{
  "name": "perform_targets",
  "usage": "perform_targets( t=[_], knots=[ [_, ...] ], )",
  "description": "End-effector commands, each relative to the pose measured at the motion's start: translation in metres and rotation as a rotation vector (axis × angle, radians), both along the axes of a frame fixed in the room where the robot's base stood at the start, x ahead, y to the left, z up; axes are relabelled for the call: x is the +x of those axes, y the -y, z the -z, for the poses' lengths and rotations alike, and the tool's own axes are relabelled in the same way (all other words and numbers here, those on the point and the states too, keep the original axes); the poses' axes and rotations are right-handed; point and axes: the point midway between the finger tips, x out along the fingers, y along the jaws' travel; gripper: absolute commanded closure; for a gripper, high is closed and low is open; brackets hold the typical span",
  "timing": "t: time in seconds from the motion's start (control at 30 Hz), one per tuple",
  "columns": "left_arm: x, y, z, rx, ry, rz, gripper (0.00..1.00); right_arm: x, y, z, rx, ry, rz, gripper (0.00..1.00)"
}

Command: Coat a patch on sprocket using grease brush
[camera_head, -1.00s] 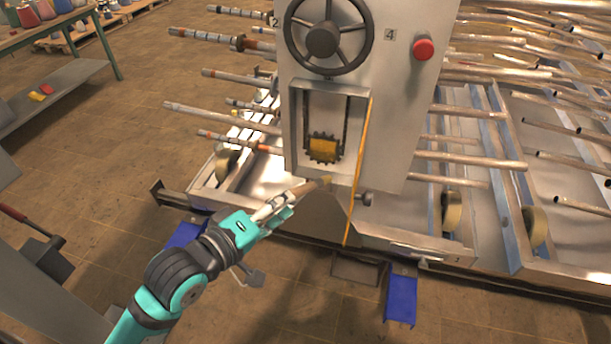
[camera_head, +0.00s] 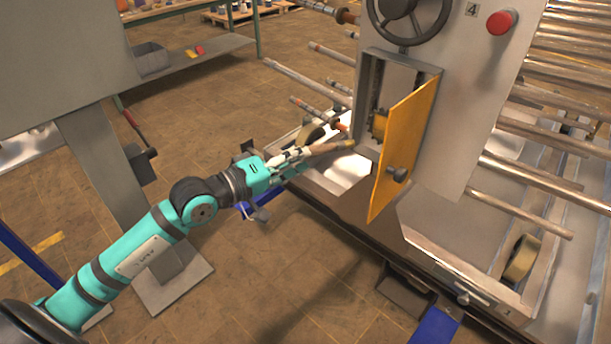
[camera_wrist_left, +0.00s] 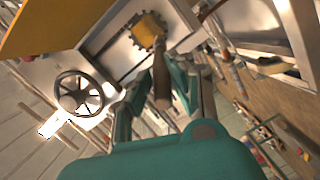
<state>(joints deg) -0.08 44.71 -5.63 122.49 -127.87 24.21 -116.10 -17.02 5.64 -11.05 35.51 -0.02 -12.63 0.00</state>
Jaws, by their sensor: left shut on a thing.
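My left gripper (camera_head: 290,160) is shut on the grease brush (camera_head: 330,148), a brown-handled brush pointing right toward the machine's opening. In the left wrist view the brush (camera_wrist_left: 161,80) stands between the fingers of my left gripper (camera_wrist_left: 165,85), and its tip lies in front of the sprocket's lower edge. My right gripper is not in view.
A yellow door (camera_head: 407,140) with a dark knob stands open at the right of the opening. A handwheel (camera_head: 410,12) and a red button (camera_head: 501,22) are above. Several metal rods (camera_head: 525,195) stick out at the sides.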

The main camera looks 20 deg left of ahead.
Motion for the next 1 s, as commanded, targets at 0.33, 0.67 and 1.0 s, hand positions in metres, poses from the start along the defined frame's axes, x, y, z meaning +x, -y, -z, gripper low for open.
perform_targets(
  t=[0.33,0.67,1.0],
  knots=[
    [0.032,0.013,-0.002,-0.004,0.001,0.000,1.00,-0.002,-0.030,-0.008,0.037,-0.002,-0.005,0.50],
    [0.051,0.020,-0.002,-0.002,0.001,0.002,1.00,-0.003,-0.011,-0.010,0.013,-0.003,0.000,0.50],
    [0.052,0.021,-0.001,0.000,0.000,0.002,1.00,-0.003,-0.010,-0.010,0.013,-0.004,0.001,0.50]
  ],
)
